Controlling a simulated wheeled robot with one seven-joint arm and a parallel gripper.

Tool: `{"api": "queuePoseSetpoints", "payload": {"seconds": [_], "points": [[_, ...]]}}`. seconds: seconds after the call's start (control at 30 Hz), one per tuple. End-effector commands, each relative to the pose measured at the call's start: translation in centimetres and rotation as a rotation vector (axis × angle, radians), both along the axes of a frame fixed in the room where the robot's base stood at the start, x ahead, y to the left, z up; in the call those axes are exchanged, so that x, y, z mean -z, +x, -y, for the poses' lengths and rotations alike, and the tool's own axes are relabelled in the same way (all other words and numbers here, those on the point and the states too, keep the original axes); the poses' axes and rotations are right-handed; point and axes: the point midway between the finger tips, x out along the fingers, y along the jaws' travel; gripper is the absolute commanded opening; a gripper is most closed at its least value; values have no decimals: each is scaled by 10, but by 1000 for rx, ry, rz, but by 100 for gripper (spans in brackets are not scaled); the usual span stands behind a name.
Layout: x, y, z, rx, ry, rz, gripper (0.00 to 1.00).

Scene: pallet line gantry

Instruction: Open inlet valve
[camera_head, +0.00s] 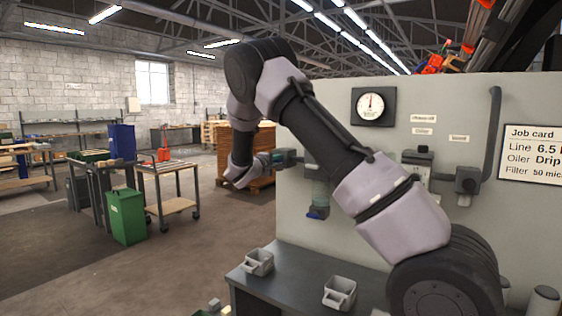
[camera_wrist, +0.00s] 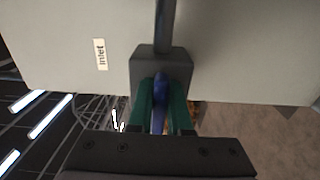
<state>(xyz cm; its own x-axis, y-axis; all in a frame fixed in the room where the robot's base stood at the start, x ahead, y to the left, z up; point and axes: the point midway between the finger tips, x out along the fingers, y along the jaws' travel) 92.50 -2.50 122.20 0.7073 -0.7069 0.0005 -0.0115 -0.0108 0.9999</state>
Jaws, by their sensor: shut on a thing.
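The inlet valve is a dark grey block (camera_wrist: 150,62) on a pale panel in the wrist view, with a pipe running into it from the top. A label reading "Inlet" (camera_wrist: 100,54) is beside it. Its blue handle (camera_wrist: 158,112) sits between the two green fingers of my gripper (camera_wrist: 161,95), which is shut on it. The handle points along the fingers, away from the pipe.
The panel (camera_head: 318,103) carries a round gauge (camera_head: 371,106), a blue-bottomed bowl (camera_head: 318,212) and a job card (camera_head: 530,152). A bench (camera_head: 300,290) below holds small grey bins (camera_head: 340,292). Open floor lies left, with a green bin (camera_head: 126,217) and a cart (camera_head: 172,170).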

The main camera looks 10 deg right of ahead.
Motion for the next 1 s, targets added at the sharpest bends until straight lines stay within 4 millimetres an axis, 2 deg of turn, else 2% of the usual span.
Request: {"api": "queuePoseSetpoints", "payload": {"seconds": [0.27,0.3,0.33,0.37,0.73,0.87,1.0], "points": [[1,-1,0,1,1,-1,0],[1,-1,0,1,1,-1,28],[1,-1,0,1,1,-1,40],[1,-1,0,1,1,-1,46],[1,-3,-3,-1,0,-1,46],[1,-14,-15,-2,0,-1,46],[0,-35,-36,-4,0,-1,46]]}}
